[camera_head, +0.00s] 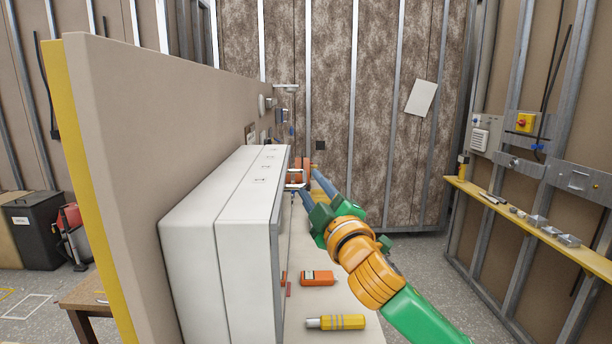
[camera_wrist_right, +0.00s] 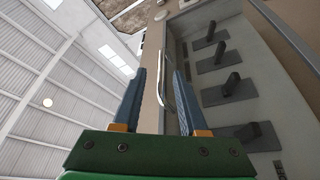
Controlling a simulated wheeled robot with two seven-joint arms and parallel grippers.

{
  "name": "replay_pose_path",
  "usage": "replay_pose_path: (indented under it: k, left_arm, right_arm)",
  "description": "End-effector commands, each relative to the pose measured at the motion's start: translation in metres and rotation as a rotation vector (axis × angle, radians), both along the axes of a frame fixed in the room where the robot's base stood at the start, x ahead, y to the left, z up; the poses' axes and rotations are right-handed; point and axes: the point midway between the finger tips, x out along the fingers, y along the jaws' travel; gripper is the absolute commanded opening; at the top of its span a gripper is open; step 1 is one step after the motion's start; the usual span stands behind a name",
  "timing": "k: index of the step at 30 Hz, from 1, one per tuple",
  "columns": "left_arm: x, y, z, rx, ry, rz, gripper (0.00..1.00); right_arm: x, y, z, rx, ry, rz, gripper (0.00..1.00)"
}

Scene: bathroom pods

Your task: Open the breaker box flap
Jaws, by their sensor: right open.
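The white breaker box (camera_head: 240,225) is mounted on a beige panel in the head view, with its front facing right. Its grey-edged front, the flap side, is seen nearly edge-on there. A thin metal handle (camera_head: 295,180) stands out near its far end. My right gripper (camera_head: 310,178) reaches in from the lower right and is open at this handle. In the right wrist view the silver handle (camera_wrist_right: 166,82) shows between the blue fingers of the gripper (camera_wrist_right: 160,76). Several dark switches (camera_wrist_right: 222,74) show inside the grey frame. I cannot tell whether a clear cover lies over them. My left gripper is not in view.
A yellow shelf (camera_head: 540,228) with small parts runs along the right wall. A dark bin (camera_head: 36,232) stands at left. Floor between is clear.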

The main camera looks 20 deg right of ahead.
Motion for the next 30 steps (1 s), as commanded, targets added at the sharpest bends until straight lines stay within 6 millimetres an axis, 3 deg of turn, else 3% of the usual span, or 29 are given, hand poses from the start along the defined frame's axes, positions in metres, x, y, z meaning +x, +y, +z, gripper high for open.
replay_pose_path:
  k: [1, 7, 18, 23, 30]
  left_arm:
    - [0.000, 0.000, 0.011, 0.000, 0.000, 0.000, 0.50]
    - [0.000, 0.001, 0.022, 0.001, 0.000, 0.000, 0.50]
    - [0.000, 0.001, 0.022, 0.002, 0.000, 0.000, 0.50]
    - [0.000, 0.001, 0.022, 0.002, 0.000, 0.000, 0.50]
    - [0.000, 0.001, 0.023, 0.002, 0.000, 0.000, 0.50]
  right_arm:
    - [0.009, 0.000, 0.008, 0.002, 0.003, -0.002, 0.42]
    - [0.033, 0.002, 0.010, 0.002, 0.002, -0.001, 0.42]
    - [0.039, 0.002, 0.008, 0.002, 0.001, 0.001, 0.42]
    - [0.039, 0.002, 0.008, 0.002, 0.001, 0.000, 0.00]
    - [0.039, 0.002, 0.008, 0.002, 0.001, 0.000, 0.00]
